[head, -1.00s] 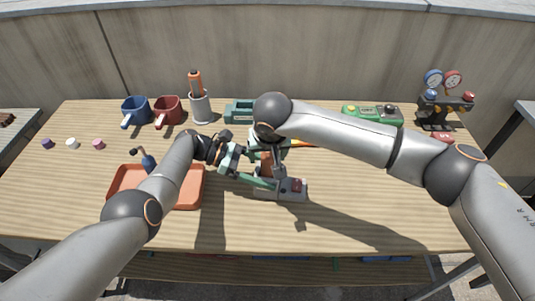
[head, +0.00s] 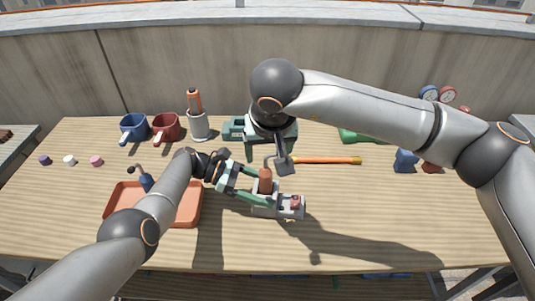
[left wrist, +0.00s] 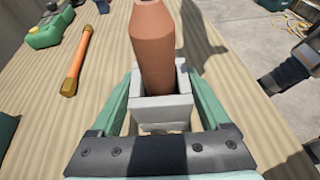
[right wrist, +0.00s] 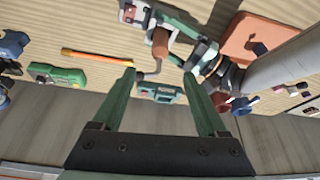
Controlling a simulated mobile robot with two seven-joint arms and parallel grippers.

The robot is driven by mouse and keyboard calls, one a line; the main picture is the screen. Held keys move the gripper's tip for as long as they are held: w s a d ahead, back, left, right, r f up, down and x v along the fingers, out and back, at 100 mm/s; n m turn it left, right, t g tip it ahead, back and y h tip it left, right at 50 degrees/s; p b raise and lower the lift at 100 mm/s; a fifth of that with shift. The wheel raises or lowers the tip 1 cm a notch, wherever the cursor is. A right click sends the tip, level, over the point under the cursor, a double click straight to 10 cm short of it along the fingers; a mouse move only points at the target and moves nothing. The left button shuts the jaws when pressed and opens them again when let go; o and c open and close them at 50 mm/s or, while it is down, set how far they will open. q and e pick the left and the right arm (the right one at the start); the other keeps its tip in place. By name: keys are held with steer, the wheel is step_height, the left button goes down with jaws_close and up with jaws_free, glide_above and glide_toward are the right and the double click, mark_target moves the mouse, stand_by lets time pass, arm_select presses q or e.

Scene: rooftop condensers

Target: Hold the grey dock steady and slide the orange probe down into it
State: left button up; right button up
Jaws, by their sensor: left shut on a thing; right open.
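The grey dock (head: 291,207) lies on the table in front, with a red patch on its right end. It also shows in the left wrist view (left wrist: 162,113). The orange-brown probe (head: 265,180) stands in the dock's socket, its lower end hidden by the walls; its body shows in the left wrist view (left wrist: 153,45) and right wrist view (right wrist: 161,42). My left gripper (head: 264,192) is shut on the dock, one finger on each side. My right gripper (head: 272,143) is open and empty behind and above the probe, as its wrist view (right wrist: 158,80) shows.
An orange rod (head: 325,160) with a yellow end lies right of the dock. An orange tray (head: 185,215) is at left. Two mugs (head: 166,127) and a grey holder (head: 198,126) stand at the back left. The front right table is clear.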

arm_select(q)
steer(key=shift+r, duration=0.1)
steer(key=o, duration=0.9)
steer(key=p+v, duration=0.1)
steer(key=v, duration=0.8)
